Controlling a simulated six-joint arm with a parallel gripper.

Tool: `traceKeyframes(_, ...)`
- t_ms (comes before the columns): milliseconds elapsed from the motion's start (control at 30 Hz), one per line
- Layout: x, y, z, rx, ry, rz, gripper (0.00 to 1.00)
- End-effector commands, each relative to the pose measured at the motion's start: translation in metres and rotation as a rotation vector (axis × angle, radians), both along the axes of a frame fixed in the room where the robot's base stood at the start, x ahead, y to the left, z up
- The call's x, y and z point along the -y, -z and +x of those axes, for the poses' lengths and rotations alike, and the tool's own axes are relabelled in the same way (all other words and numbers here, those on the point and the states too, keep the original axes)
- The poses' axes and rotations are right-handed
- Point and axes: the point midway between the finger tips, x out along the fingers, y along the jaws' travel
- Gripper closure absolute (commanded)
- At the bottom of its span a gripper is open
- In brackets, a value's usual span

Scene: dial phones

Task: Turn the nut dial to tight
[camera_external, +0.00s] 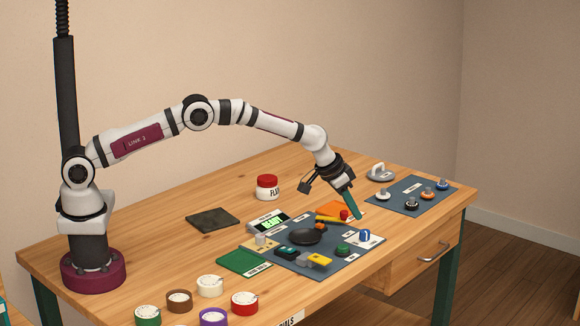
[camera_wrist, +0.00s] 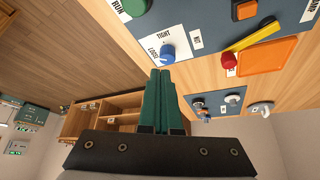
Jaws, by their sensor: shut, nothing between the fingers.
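The nut dial (camera_wrist: 167,52) is a blue knob on a white plate (camera_wrist: 150,42) marked TIGHT and LOOSE, with a NUT label (camera_wrist: 196,40) beside it. In the external view the dial (camera_external: 364,235) sits at the right end of the dark blue-grey panel. Which mark the knob points to is too small to tell. My gripper (camera_external: 359,216) has green fingers, shut and empty, slanting down just above and behind the dial. In the wrist view the shut fingertips (camera_wrist: 160,72) appear just below the knob, seemingly apart from it.
A green RUN knob (camera_wrist: 133,6) is beside the dial. A red knob (camera_external: 344,214), yellow stick (camera_external: 327,219) and orange pad (camera_external: 331,207) lie behind it. A second panel (camera_external: 402,205) with several knobs is at the right. A black pan-like object (camera_external: 306,236) lies left.

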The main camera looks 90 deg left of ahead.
Motion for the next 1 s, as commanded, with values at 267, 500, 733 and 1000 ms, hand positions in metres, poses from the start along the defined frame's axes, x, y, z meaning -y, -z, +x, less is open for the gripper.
traceKeyframes(267, 0.0, 0.045, 0.0, -0.001, 0.001, 0.0, 1.0)
traceKeyframes(500, 0.0, 0.057, 0.0, 0.0, 0.0, 0.001, 1.0)
traceKeyframes(733, 0.0, 0.057, 0.0, 0.001, 0.001, 0.001, 1.0)
traceKeyframes(1000, -0.002, 0.057, 0.002, 0.0, 0.0, 0.0, 1.0)
